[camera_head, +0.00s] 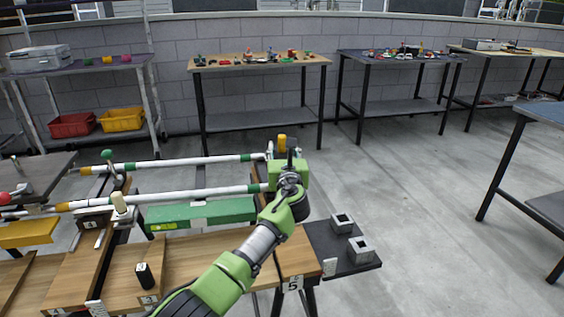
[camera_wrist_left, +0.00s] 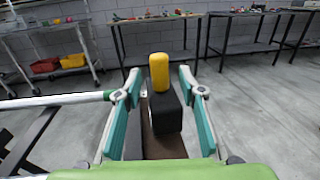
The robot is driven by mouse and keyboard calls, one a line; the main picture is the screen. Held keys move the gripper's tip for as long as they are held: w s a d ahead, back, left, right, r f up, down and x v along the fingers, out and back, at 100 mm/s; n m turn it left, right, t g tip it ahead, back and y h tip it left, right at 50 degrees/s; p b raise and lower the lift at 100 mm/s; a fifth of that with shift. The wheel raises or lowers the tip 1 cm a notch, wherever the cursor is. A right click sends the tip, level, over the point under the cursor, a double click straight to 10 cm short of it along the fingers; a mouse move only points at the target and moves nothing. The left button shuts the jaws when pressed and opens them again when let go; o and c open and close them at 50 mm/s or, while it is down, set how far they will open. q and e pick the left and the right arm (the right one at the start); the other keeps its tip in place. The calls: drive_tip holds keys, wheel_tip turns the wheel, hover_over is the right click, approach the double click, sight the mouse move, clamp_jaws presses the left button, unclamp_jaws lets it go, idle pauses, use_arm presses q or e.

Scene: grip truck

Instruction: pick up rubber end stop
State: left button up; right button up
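My left gripper (camera_head: 285,160) reaches over the far end of the wooden bench in the head view. In the left wrist view its two teal fingers (camera_wrist_left: 158,100) are open, one on each side of a black block (camera_wrist_left: 167,115). A yellow cylinder (camera_wrist_left: 160,72) with a dark part around it stands at the block's top or far side; the cylinder also shows past the gripper in the head view (camera_head: 282,142). I cannot tell whether the fingers touch anything. A small black cylinder (camera_head: 144,275) stands on the bench. I cannot tell which piece is the rubber end stop.
White tubes (camera_head: 190,194) with green and yellow bands run to the left of the gripper. A green beam (camera_head: 200,213) lies below them. Two grey square blocks (camera_head: 343,222) (camera_head: 360,249) sit on a dark shelf at the right. Open floor lies beyond.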

sight(282, 146)
use_arm(q)
drive_tip(key=shift+w+a+f+b, duration=0.1)
drive_tip(key=shift+w+a+b, duration=0.1)
drive_tip(key=shift+w+b, duration=1.15)
drive_tip(key=shift+w+p, duration=0.25)
drive_tip(key=shift+p, duration=0.1)
clamp_jaws()
